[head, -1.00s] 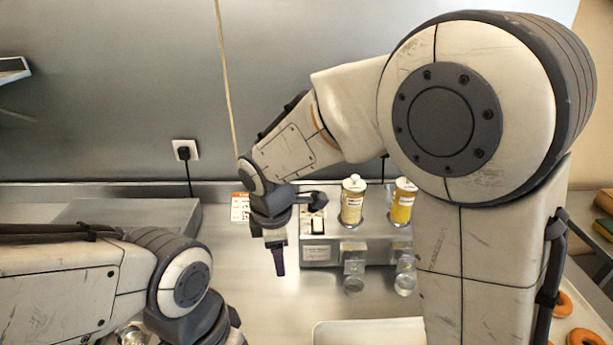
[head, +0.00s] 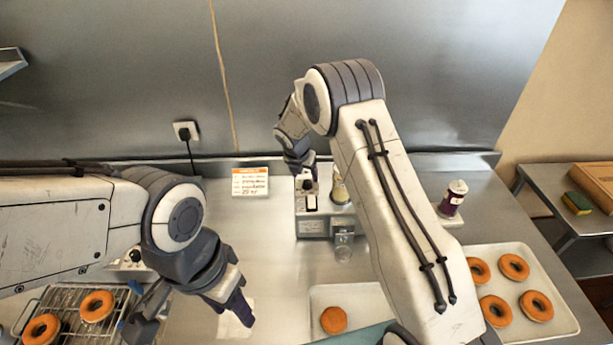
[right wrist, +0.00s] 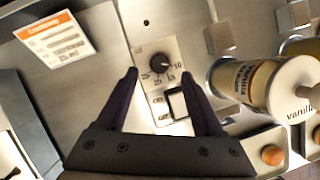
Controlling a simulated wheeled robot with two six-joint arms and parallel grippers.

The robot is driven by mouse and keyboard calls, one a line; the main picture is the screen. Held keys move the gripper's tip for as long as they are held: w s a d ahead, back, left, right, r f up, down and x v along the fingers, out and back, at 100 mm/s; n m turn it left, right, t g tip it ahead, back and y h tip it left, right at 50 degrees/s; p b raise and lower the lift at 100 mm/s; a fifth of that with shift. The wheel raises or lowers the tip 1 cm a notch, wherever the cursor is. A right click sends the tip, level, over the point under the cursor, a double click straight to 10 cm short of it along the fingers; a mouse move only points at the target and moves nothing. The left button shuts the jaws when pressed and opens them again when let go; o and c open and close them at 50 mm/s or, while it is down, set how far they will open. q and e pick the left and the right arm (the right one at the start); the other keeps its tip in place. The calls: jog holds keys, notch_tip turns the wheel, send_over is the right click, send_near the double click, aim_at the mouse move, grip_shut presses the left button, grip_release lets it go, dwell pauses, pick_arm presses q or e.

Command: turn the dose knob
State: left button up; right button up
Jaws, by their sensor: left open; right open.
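The dose knob (right wrist: 158,63) is small and dark, on a white panel with printed numbers beside a rocker switch (right wrist: 177,104), in the right wrist view. My right gripper (right wrist: 160,77) is open, with its two dark fingers on either side of the panel; I cannot tell if either touches. In the head view my right gripper (head: 305,172) is over the steel dispenser (head: 312,226) and largely hides the knob. My left gripper (head: 196,316) is open and empty at the lower left, beside a wire rack (head: 70,308).
A vanilla bottle (right wrist: 245,85) stands right beside the panel. An orange-headed card (head: 250,182) stands left of the dispenser. Trays with doughnuts (head: 514,266) fill the front right. Bare counter lies left of the dispenser.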

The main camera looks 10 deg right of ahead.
aim_at(307, 182)
jog(key=shift+p+x, duration=0.65)
jog(key=shift+x, duration=1.75)
grip_shut()
